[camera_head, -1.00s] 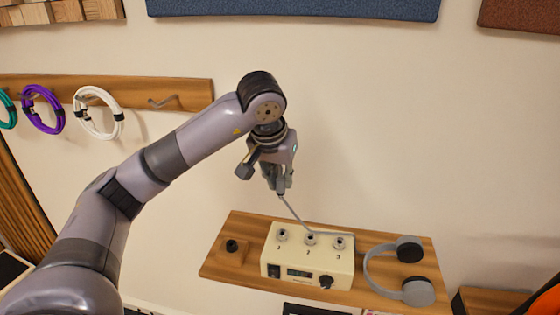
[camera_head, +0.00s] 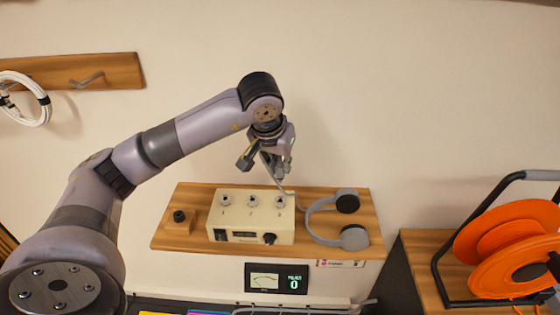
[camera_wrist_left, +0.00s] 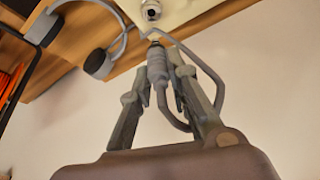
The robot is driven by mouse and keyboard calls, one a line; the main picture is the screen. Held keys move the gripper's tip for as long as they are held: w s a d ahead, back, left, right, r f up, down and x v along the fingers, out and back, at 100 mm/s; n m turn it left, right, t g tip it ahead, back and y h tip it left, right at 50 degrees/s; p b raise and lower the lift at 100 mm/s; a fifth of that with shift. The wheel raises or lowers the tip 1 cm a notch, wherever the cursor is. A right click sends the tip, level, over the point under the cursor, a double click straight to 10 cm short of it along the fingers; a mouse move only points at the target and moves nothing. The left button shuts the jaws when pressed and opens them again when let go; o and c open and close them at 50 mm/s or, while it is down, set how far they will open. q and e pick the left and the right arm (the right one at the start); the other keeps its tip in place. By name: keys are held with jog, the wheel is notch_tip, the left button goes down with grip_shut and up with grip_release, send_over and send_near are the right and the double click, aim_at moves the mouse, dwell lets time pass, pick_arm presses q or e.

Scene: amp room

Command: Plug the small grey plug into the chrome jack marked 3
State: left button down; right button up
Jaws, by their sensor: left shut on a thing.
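My left gripper (camera_head: 281,178) is above the right end of the cream box (camera_head: 225,236), over the chrome jack marked 3 (camera_head: 280,202). In the left wrist view my left gripper (camera_wrist_left: 165,95) is shut on the small grey plug (camera_wrist_left: 157,66), whose tip points toward the box. The plug's grey cable (camera_wrist_left: 219,90) loops beside the fingers. A chrome jack (camera_wrist_left: 151,10) shows just beyond the tip; its number cannot be read there. I cannot tell how far the tip is from jack 3. Jacks 1 (camera_head: 226,201) and 2 (camera_head: 253,202) look empty. My right gripper is not in view.
Grey headphones (camera_head: 354,237) lie on the wooden shelf (camera_head: 170,241), right of the box. A meter panel (camera_head: 276,279) is below. An orange cable reel (camera_head: 515,245) stands at right.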

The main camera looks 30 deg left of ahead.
aim_at(279, 181)
pick_arm(q)
jog(key=shift+d+f+b, duration=0.1)
jog(key=shift+f+b, duration=0.3)
jog(key=shift+f, duration=0.8)
jog(key=shift+f+b, duration=1.25)
jog(key=shift+f, duration=0.4)
jog(key=shift+f+b, duration=0.75)
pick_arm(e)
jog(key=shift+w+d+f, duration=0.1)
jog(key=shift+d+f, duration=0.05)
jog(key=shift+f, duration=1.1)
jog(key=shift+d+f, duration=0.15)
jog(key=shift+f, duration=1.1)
pick_arm(q)
jog(key=c, duration=1.4)
grip_release()
jog(key=shift+c, duration=0.2)
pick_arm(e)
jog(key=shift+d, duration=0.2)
